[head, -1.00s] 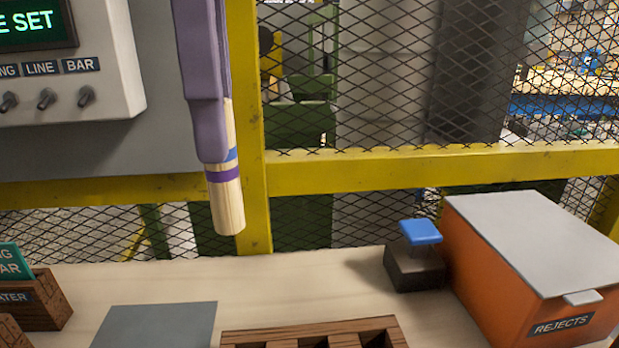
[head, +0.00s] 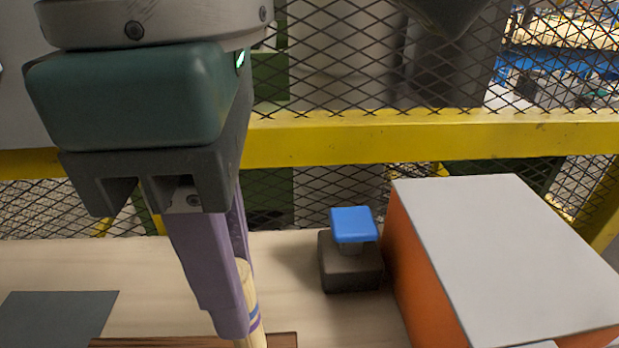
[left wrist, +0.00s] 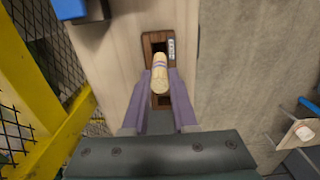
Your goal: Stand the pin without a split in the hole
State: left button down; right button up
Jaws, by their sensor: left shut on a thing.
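In the left wrist view the pin (left wrist: 160,73) is between the fingers, in front of a brown wooden block (left wrist: 147,60) with dark openings. I cannot tell whether the pin touches the block. No split shows on the visible part of the pin. Only the block's edge (head: 282,340) shows in the head view.
A dark box with a blue top (head: 351,224) stands right of the gripper, beside an orange bin with a grey lid (head: 500,240). A grey mat (head: 60,315) lies at left. A yellow rail and mesh fence (head: 400,135) close off the back.

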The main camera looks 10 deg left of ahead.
aim_at(251, 344)
pick_arm(q)
notch_tip(251, 344, down, 7)
jog(key=shift+f, duration=0.15)
dwell(0.4)
jog(key=shift+f+b, duration=0.6)
jog(key=shift+b, duration=0.25)
jog(key=c, duration=0.7)
grip_release()
